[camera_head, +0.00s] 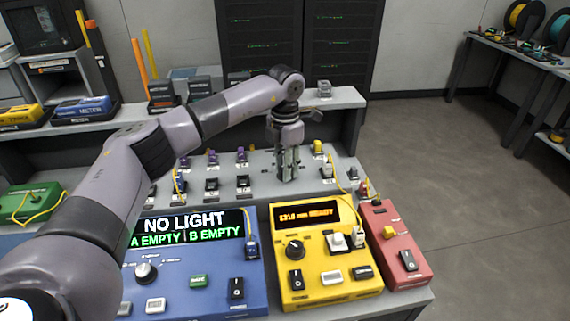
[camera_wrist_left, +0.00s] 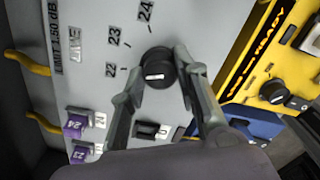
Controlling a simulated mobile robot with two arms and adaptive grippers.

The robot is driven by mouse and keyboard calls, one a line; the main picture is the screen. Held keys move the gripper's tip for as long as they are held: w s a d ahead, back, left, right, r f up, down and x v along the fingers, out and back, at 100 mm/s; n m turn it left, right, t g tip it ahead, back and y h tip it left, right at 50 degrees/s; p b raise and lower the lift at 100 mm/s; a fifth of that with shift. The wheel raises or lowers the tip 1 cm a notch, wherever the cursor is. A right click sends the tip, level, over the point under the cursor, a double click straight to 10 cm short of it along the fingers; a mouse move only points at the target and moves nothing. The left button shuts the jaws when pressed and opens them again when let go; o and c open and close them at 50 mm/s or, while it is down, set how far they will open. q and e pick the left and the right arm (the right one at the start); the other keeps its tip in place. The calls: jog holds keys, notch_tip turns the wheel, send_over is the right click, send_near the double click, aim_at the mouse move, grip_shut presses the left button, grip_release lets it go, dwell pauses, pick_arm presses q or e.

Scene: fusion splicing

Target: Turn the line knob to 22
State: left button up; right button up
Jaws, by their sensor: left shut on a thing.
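The line knob (camera_wrist_left: 158,66) is a round black knob with a short white mark, on a pale grey panel (camera_wrist_left: 85,40) printed LINE. The numbers 22, 23 and 24 with small ticks stand around it, to its left and above it in the left wrist view. My left gripper (camera_wrist_left: 160,74) is shut on the knob, one finger on either side. In the head view my left gripper (camera_head: 287,176) points down at the panel, and its fingers hide the knob. My right gripper is not in view.
A yellow unit (camera_head: 325,255) and a red unit (camera_head: 395,245) stand in front of the panel. A blue unit (camera_head: 190,265) reads NO LIGHT. Small purple connectors (camera_wrist_left: 74,127) with yellow cables sit near my fingers. Server racks stand behind.

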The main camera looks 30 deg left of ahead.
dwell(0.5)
pick_arm(q)
jog(key=o, duration=1.2)
jog(key=shift+c, duration=0.2)
notch_tip(320, 180, up, 12)
